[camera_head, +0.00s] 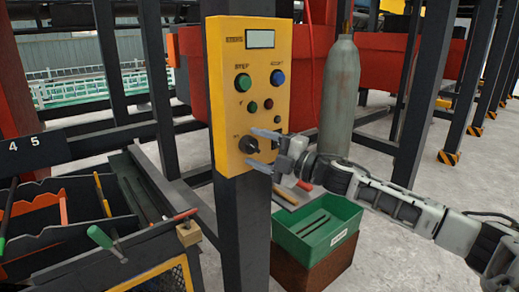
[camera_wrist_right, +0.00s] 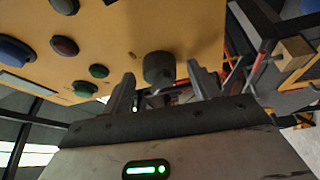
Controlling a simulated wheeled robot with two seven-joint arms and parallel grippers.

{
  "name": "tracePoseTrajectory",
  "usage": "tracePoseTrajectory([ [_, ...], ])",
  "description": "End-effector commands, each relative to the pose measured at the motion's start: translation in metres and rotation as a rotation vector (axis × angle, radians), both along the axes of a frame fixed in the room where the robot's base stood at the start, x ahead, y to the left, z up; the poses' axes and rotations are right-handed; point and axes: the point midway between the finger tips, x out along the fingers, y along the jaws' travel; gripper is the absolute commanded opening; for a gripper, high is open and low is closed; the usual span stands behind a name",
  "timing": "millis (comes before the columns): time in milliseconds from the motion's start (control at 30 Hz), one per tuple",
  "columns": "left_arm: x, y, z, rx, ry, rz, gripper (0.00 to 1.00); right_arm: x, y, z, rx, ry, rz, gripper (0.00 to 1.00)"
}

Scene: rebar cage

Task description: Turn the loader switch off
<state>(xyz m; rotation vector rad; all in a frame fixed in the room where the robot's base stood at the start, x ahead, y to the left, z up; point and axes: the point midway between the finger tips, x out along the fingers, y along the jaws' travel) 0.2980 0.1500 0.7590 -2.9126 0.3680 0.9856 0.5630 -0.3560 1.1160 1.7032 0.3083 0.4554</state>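The yellow control panel (camera_head: 227,95) is fixed to a dark upright post in the head view. Its black rotary switch (camera_head: 248,145) sits at the lower left of the panel. My right gripper (camera_head: 258,150) comes in from the right, its fingers open and pointing at the switch. In the right wrist view the switch knob (camera_wrist_right: 159,67) stands just beyond and between the open fingertips of my right gripper (camera_wrist_right: 158,88). The fingers appear apart from the knob, with a small gap. My left gripper is not in view.
The panel also bears a green button (camera_head: 243,82), a blue button (camera_head: 278,77) and small lamps. A grey gas cylinder (camera_head: 340,95) stands behind to the right. A green bin (camera_head: 318,232) is below my right gripper. A dark tool rack (camera_head: 70,240) with several handles is at lower left.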

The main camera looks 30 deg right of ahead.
Motion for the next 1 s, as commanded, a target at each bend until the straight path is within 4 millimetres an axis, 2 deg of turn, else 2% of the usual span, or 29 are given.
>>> tracePoseTrajectory([
  [367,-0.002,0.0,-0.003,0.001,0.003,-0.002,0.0,-0.004,-0.003,-0.002,0.003,0.002,-0.002,0.6],
  [567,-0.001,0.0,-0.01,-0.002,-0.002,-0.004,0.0,-0.024,-0.012,-0.008,0.0,0.006,0.001,0.6],
  [1000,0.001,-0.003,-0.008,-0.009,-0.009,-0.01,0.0,-0.067,-0.034,-0.012,0.003,0.005,0.0,0.6],
])
